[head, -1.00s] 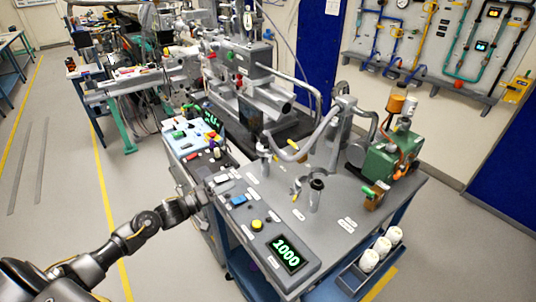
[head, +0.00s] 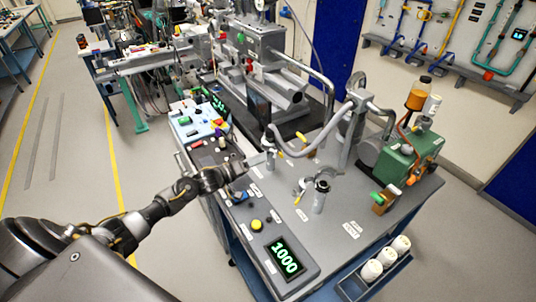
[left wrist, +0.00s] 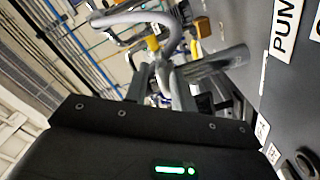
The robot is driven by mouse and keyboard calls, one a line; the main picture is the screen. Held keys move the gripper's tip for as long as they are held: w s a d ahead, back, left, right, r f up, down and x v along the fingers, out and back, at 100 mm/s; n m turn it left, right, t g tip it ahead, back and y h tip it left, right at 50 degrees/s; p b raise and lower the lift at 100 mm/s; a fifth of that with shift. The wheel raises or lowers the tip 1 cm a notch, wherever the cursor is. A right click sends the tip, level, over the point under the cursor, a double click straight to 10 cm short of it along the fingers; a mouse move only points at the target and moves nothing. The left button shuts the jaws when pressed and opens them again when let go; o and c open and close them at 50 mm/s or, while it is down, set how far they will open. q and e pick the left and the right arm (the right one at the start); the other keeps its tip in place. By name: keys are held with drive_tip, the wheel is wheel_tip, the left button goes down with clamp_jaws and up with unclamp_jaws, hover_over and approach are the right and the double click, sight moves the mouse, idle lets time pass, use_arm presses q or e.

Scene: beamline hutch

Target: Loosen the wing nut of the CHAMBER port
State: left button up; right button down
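Two upright ports stand on the grey cart top in the head view. The rear port (head: 270,157) joins a grey hose and has a yellow part beside it. The front port (head: 319,199) is an open-topped metal tube with a yellow-handled clamp (head: 299,190) at its left. I cannot read which is CHAMBER. My left gripper (head: 240,167) hovers at the cart's left side, just left of the rear port and apparently apart from it. Its finger opening is unclear. The left wrist view shows a grey hose with a yellow part (left wrist: 153,43). My right gripper is out of view.
A display reading 1000 (head: 285,256) and a yellow knob (head: 256,225) are at the cart's front. A green pump (head: 412,152) stands at the right, with white containers (head: 385,258) in a side tray. A label starting "PUM" (left wrist: 286,28) shows in the wrist view.

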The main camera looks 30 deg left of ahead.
sight(274, 153)
use_arm(q)
drive_tip(key=shift+p+x, duration=0.35)
drive_tip(key=shift+x, duration=1.75)
drive_tip(key=shift+c, duration=0.2)
clamp_jaws()
